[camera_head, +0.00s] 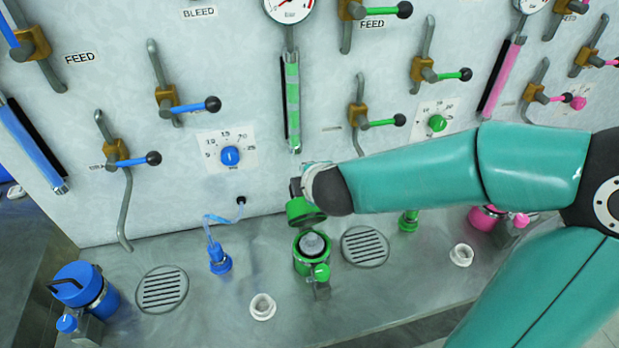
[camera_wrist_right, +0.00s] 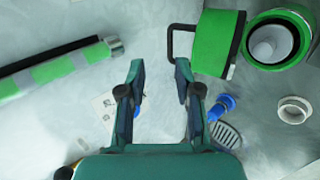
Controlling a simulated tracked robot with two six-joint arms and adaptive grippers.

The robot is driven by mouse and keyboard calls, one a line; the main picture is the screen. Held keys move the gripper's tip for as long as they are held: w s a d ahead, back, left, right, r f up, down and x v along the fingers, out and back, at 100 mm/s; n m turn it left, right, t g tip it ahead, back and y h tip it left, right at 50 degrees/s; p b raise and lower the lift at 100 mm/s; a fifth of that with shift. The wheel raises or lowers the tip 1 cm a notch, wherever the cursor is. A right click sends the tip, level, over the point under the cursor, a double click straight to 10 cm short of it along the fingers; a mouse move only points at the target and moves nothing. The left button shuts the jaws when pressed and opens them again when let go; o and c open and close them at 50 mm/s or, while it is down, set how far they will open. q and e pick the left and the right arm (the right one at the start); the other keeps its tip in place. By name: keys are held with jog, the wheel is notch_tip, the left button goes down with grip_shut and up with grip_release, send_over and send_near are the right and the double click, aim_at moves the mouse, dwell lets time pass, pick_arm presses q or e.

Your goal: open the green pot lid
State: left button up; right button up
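The green pot (camera_head: 301,263) stands on the metal bench with its mouth uncovered. A grey-white rounded piece shows inside it. The pot also shows in the right wrist view (camera_wrist_right: 252,50). Its green lid (camera_head: 303,211) is raised and tilted at the pot's far side, close to the rim. In the right wrist view the lid (camera_wrist_right: 217,42) has a black loop handle (camera_wrist_right: 171,42) pointing left. My right gripper (camera_wrist_right: 160,68) is open, with nothing between its fingers. The handle lies just beyond its right fingertip; I cannot tell whether they touch. My left gripper is out of view.
A blue pot (camera_head: 80,286) stands at the left. Drain grates (camera_head: 162,289) (camera_head: 365,246) and white sockets (camera_head: 263,307) (camera_head: 461,255) are on the bench. The panel behind carries valve levers and a green striped tube (camera_head: 292,100). My right arm hides part of the panel.

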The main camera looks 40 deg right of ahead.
jog(key=shift+s+a+r, duration=0.2)
jog(key=shift+s+r, duration=0.2)
jog(key=shift+c, duration=0.3)
